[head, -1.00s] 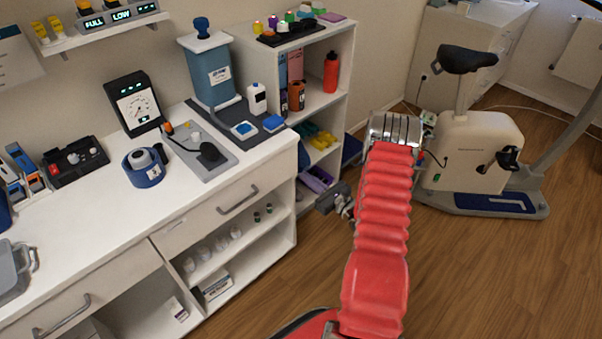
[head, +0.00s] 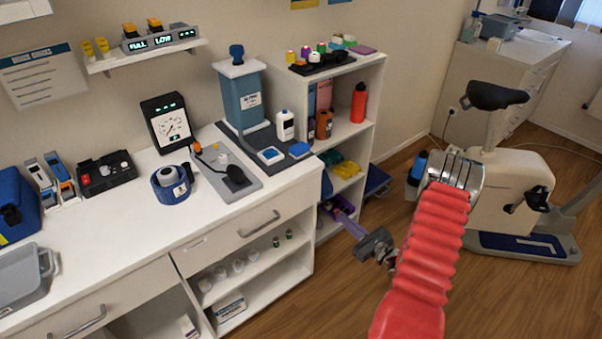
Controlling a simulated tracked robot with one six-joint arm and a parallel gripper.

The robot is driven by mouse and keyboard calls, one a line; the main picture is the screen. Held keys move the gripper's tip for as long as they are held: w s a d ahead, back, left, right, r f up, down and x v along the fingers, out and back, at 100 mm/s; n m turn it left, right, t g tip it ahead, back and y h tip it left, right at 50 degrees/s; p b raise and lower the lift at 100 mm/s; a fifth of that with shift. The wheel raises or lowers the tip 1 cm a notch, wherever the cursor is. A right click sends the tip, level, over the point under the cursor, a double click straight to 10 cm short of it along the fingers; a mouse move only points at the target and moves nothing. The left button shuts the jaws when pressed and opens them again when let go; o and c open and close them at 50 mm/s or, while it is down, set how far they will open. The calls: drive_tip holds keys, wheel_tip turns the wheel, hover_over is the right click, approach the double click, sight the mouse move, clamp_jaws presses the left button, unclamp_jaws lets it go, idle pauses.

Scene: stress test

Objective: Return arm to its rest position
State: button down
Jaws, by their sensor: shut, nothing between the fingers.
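My arm (head: 432,235) shows as a red ribbed sleeve rising from the lower edge to a metal cuff (head: 456,172). My gripper (head: 372,246) is the small grey and black end piece left of the sleeve. It is shut and empty, over the wood floor just in front of the white shelf unit's lower right side. Part of the wrist behind it is hidden by the sleeve. A purple bin (head: 341,207) on a lower shelf is close to the gripper. A light purple piece reaches from it towards the gripper; I cannot tell whether they touch.
The white counter (head: 120,232) at left carries a blue container (head: 241,98), a gauge (head: 166,122), a grey tray (head: 22,280) and other items. The shelf unit (head: 368,100) stands beside it. An exercise bike (head: 512,180) stands right of my arm. Wood floor is open at lower right.

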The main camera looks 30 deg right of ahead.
drive_tip(key=s+a+f+n+g+y, duration=0.1)
drive_tip(key=s+a+n+g+y, duration=0.15)
drive_tip(key=a, duration=0.25)
drive_tip(key=s+a+f+n+g+y, duration=0.1)
drive_tip(key=a+f+n+y, duration=0.1)
drive_tip(key=a+y, duration=0.15)
drive_tip(key=s+a+r+n+g+y, duration=0.2)
drive_tip(key=s+a+r+n+g, duration=0.6)
drive_tip(key=a+r+n+g, duration=0.35)
drive_tip(key=s+a+r+n+t+h, duration=0.1)
drive_tip(key=s+a+r+n+h, duration=0.1)
drive_tip(key=r+n, duration=0.4)
drive_tip(key=s+a+r+n+t+h, duration=0.1)
drive_tip(key=s+a+r+n+h, duration=0.2)
drive_tip(key=r, duration=0.8)
drive_tip(key=s+a+r+n+h, duration=0.3)
drive_tip(key=a+r+n+h, duration=0.2)
drive_tip(key=a+r+n, duration=0.3)
drive_tip(key=shift+s+r+n+t+h, duration=0.3)
drive_tip(key=shift+n+t, duration=0.1)
drive_tip(key=shift+n, duration=0.3)
